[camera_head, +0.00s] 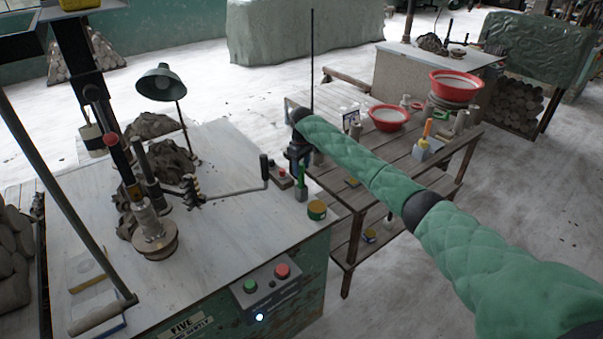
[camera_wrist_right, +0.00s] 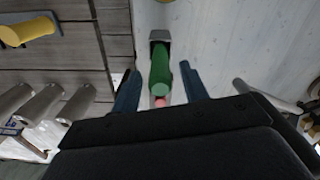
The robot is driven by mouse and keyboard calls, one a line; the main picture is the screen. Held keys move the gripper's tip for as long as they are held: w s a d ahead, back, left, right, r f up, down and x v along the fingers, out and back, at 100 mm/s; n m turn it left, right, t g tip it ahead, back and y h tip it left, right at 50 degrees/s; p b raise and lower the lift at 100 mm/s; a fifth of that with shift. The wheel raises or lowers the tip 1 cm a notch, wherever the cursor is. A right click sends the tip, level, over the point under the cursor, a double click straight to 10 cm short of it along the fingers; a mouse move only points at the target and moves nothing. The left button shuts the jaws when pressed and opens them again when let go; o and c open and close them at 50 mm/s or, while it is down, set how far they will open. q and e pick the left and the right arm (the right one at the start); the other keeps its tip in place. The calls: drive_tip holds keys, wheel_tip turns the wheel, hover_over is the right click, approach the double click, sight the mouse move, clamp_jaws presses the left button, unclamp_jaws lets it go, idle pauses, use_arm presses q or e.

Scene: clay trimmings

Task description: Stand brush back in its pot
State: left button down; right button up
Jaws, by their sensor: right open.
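A green-handled thing, which looks like the brush (camera_head: 301,190), is at the right edge of the pale work table. In the right wrist view the green handle (camera_wrist_right: 161,74) points toward me, with a grey end (camera_wrist_right: 160,37) beyond it. My right gripper (camera_head: 298,165) is just above it. In the wrist view the open fingers (camera_wrist_right: 159,80) are on either side of the handle, with gaps showing. A small green and yellow pot (camera_head: 316,210) stands near the table's front right edge. I cannot tell if it is the brush's pot. My left gripper is not in view.
A box with a red button (camera_head: 281,173) is close left of my gripper. A crank machine (camera_head: 154,240) and clay fill the table's left. The slatted wooden table (camera_head: 395,165) holds red bowls (camera_head: 388,117) and an orange-handled tool (camera_head: 427,129). Bare tabletop (camera_head: 235,230) lies in the middle.

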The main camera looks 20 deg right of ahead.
wheel_tip(320, 180, up, 8)
drive_tip(key=b, duration=0.2)
drive_tip(key=shift+r+b, duration=0.2)
drive_tip(key=shift+b, duration=0.15)
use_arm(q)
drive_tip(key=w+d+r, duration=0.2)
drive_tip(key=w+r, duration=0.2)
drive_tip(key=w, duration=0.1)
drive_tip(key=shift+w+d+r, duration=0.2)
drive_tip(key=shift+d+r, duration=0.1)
use_arm(e)
drive_tip(key=shift+r, duration=0.6)
drive_tip(key=shift+s, duration=0.1)
